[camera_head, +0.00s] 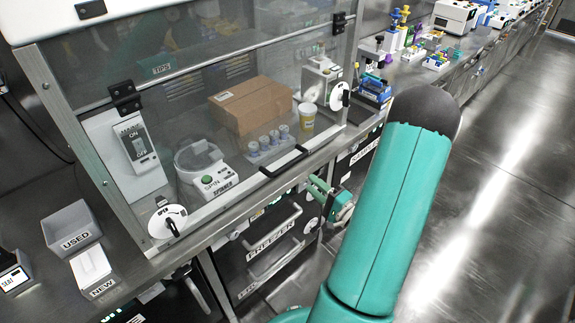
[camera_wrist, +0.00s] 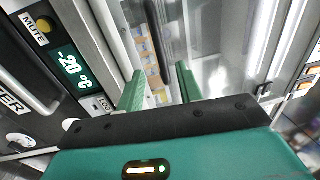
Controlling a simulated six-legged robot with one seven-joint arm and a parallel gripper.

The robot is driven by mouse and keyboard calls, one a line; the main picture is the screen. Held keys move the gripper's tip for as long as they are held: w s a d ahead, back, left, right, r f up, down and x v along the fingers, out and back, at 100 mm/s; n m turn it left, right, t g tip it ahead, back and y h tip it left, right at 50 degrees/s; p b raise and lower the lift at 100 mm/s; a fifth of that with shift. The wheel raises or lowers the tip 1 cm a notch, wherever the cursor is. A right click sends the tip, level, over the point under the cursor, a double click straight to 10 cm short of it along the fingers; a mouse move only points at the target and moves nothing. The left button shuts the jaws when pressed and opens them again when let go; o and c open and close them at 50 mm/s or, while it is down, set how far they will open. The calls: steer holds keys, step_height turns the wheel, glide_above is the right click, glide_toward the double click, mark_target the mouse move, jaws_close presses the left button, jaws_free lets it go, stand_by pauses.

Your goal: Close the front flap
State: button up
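The front flap (camera_head: 240,120) is a clear panel on the front of the bench enclosure, hung from black hinges (camera_head: 125,98) along a metal rail. It hangs down, with a black bar handle (camera_head: 284,161) near its lower edge. I cannot tell whether it sits flush. White round latches stand at the lower left (camera_head: 167,221) and right (camera_head: 340,95). My gripper (camera_head: 318,190) is below and right of the handle, by the counter front. In the wrist view, its green fingers (camera_wrist: 160,88) are apart, with nothing visibly clasped. A dark bar shows beyond them; I cannot tell if it is the handle.
Inside the enclosure are a cardboard box (camera_head: 252,105), a centrifuge (camera_head: 205,168) and a yellow-labelled cup (camera_head: 307,116). A freezer (camera_head: 272,245) stands under the counter; its -20 °C display (camera_wrist: 72,68) is close to my gripper. Open floor (camera_head: 500,200) lies to the right.

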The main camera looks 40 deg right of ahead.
mark_target(289, 164)
steer(key=w, duration=0.3)
steer(key=w+r, duration=0.1)
steer(key=w, duration=0.7)
steer(key=shift+w+a+r, duration=0.1)
steer(key=shift+r, duration=0.05)
jaws_close()
